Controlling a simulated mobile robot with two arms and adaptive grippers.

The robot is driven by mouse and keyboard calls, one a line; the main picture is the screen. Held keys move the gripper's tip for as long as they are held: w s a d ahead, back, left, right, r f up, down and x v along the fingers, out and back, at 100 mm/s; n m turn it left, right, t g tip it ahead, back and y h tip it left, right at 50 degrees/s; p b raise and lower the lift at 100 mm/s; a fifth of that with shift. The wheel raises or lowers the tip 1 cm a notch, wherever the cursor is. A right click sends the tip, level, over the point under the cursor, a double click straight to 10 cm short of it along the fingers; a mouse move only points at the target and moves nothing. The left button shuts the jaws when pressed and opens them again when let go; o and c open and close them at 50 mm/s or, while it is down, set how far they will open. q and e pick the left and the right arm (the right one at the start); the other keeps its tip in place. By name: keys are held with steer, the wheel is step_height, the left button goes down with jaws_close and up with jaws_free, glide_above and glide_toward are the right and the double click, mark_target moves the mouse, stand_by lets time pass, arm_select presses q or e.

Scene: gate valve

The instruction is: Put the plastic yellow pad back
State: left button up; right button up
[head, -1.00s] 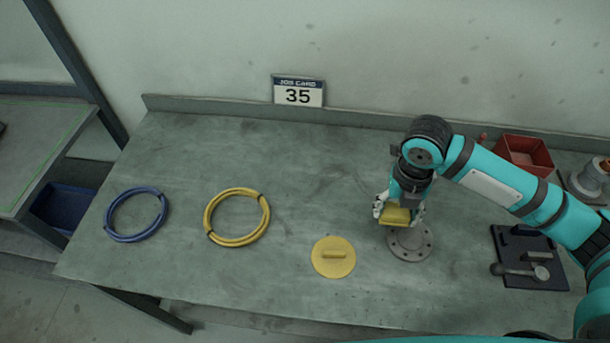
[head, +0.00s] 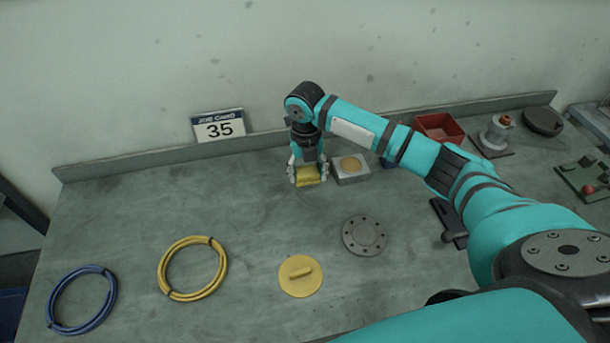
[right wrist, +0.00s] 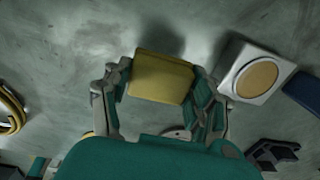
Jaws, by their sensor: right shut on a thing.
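My right gripper (head: 307,177) is shut on a yellow pad (head: 308,174) in the head view. The pad is a yellow block, and it also shows between the fingers in the right wrist view (right wrist: 160,78). The gripper is near the back of the bench, just left of a pale square block with a round tan top (head: 350,165). I cannot tell whether the pad touches the bench. A flat yellow disc with a raised bar (head: 301,276) lies on the bench nearer the front. My left gripper is not in view.
A grey bolted flange (head: 364,235) lies right of the disc. A yellow hose coil (head: 193,268) and a blue coil (head: 82,300) lie at left. A red bin (head: 439,130) and a valve part (head: 497,133) stand at back right. The bench between the coils and gripper is clear.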

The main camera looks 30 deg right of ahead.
mark_target(306, 178)
steer(key=shift+w, duration=0.3)
steer(key=shift+w+f+p, duration=0.1)
steer(key=shift+f+p, duration=0.15)
steer(key=shift+p, duration=0.05)
step_height(306, 178, down, 2)
steer(key=shift+f+p, duration=0.25)
steer(key=shift+p, duration=0.2)
steer(key=shift+f, duration=0.25)
steer(key=shift+f, duration=0.2)
steer(key=o, duration=1.1)
steer(key=shift+r, duration=0.15)
